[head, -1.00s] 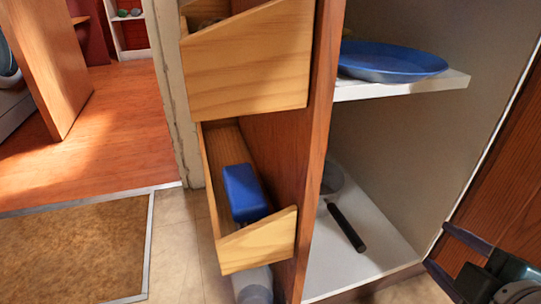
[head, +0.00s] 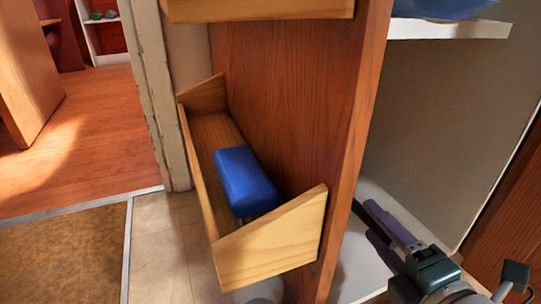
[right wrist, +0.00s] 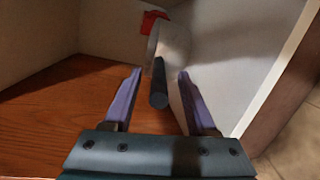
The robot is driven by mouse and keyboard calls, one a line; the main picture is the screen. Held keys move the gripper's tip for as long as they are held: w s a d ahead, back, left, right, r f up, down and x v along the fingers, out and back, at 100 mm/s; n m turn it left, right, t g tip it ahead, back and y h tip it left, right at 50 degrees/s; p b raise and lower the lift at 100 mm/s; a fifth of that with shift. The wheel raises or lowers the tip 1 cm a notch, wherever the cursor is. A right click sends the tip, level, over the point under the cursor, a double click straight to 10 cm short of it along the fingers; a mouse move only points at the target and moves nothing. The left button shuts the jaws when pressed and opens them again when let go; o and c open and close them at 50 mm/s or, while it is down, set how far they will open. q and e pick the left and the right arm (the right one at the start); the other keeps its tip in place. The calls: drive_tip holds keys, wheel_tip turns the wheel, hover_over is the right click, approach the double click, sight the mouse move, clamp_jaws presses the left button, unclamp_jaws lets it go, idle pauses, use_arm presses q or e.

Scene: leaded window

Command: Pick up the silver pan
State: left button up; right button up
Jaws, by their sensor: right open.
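My right gripper (right wrist: 156,76) is open, with one purple finger on each side of the handle. The handle lies between the fingers and I see gaps on both sides. In the head view the right gripper (head: 368,220) reaches into the lower cupboard, and the pan is largely hidden behind the upright wood panel and my gripper. My left gripper is not in view.
A wooden door rack (head: 270,250) holding a blue-topped item (head: 244,180) stands left of the upright panel (head: 350,130). A white shelf (head: 450,28) with a blue plate (head: 445,8) is above the right gripper. A red object (right wrist: 152,20) lies beyond the pan.

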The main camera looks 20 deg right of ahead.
sight(365, 214)
drive_tip(key=w, duration=0.1)
drive_tip(key=w+b, duration=0.1)
drive_tip(key=shift+w+f, duration=0.35)
drive_tip(key=shift+w+d+r, duration=0.1)
drive_tip(key=shift+w, duration=0.35)
clamp_jaws()
drive_tip(key=shift+r, duration=0.1)
idle(0.7)
